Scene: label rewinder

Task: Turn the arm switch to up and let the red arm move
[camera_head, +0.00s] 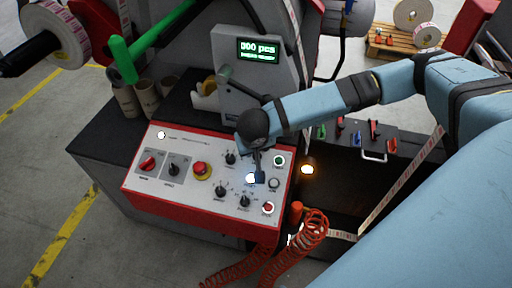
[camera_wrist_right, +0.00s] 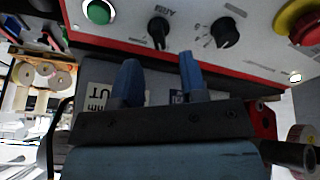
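The white control panel (camera_head: 190,189) with a red border lies in the middle of the head view. My right gripper (camera_head: 257,178) is over its right part and hides some controls there. In the right wrist view the panel is upside down, and my right gripper (camera_wrist_right: 158,58) shows two blue fingers spread apart with nothing between them. A black rotary switch (camera_wrist_right: 158,32), whose upside-down label seems to read ARM, lies just beyond the gap, apart from the fingertips. I cannot tell surely which part is the red arm. My left gripper is not in view.
A green button (camera_wrist_right: 98,12), another black knob (camera_wrist_right: 225,33) and a red emergency stop (camera_wrist_right: 303,22) flank the switch. A display (camera_head: 258,50) reads 000 pcs. An orange coiled hose (camera_head: 313,228) hangs at the panel's front right. A lit orange lamp (camera_head: 307,168) is beside the panel.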

